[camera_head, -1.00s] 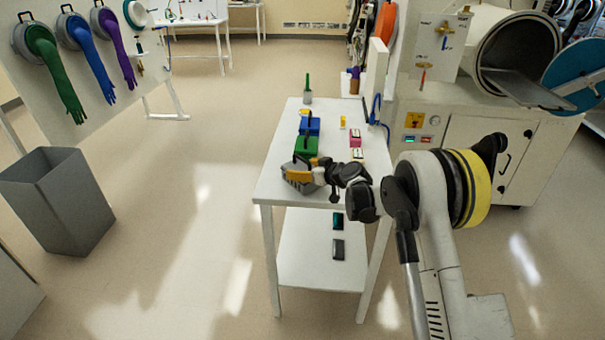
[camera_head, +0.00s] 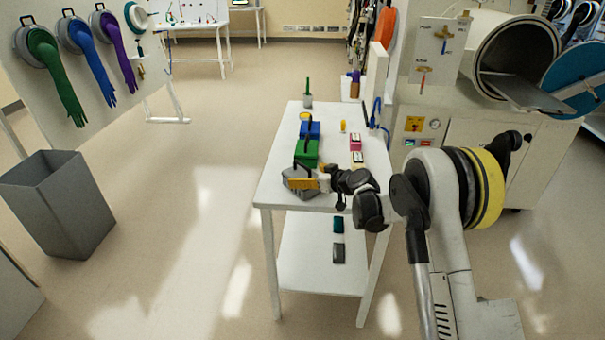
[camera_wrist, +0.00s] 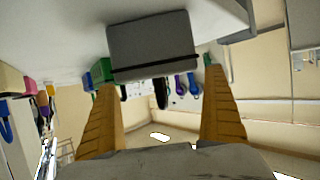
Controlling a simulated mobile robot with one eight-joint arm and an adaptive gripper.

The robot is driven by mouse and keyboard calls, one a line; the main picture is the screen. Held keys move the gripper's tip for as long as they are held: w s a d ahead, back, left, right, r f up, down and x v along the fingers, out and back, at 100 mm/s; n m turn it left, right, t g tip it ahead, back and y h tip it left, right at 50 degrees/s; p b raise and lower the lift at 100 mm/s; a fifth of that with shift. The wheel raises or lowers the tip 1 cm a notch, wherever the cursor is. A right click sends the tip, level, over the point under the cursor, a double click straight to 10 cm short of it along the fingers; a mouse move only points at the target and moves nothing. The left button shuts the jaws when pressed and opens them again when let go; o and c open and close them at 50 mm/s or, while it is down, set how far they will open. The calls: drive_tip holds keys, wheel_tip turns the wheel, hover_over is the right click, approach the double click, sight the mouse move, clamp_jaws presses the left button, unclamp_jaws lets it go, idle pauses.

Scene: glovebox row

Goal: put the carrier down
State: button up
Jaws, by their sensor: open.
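The grey carrier (camera_head: 300,193) sits at the near left corner of the white table (camera_head: 275,178), in front of a green carrier (camera_head: 307,151). My gripper (camera_head: 310,183) is low over the tabletop at the grey carrier, its yellow fingers partly covering it. In the wrist view the picture is turned over, with the tabletop at the top. There the grey carrier (camera_wrist: 152,45), with a dark band, lies ahead of and between the spread fingers of my gripper (camera_wrist: 160,85). Gaps show on both sides.
A blue carrier (camera_head: 311,129) stands behind the green one. Pink (camera_head: 355,143) and white (camera_head: 357,157) small blocks lie to their right. A green-handled tool in a cup (camera_head: 308,93) stands at the far end. A grey bin (camera_head: 62,205) stands on the floor at left.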

drive_tip(key=p+v, duration=0.2)
drive_tip(key=v, duration=0.7)
drive_tip(key=shift+r, duration=0.15)
drive_tip(key=s+d+r+m+g+h, duration=0.1)
drive_tip(key=s+d+r+m+h, duration=0.15)
drive_tip(key=s+r, duration=0.55)
drive_tip(key=s+d+r+m+g+h, duration=0.15)
drive_tip(key=s+d+r, duration=0.35)
drive_tip(key=s, duration=0.5)
drive_tip(key=s+d+m+h, duration=0.2)
drive_tip(key=s+d, duration=0.3)
drive_tip(key=s, duration=0.7)
drive_tip(key=s+d+m+h, duration=0.2)
drive_tip(key=s+d+h, duration=0.1)
drive_tip(key=s, duration=0.9)
drive_tip(key=shift+d+f+m, duration=0.3)
drive_tip(key=shift+d+f, duration=0.15)
drive_tip(key=shift+d, duration=0.45)
drive_tip(key=shift+c, duration=0.3)
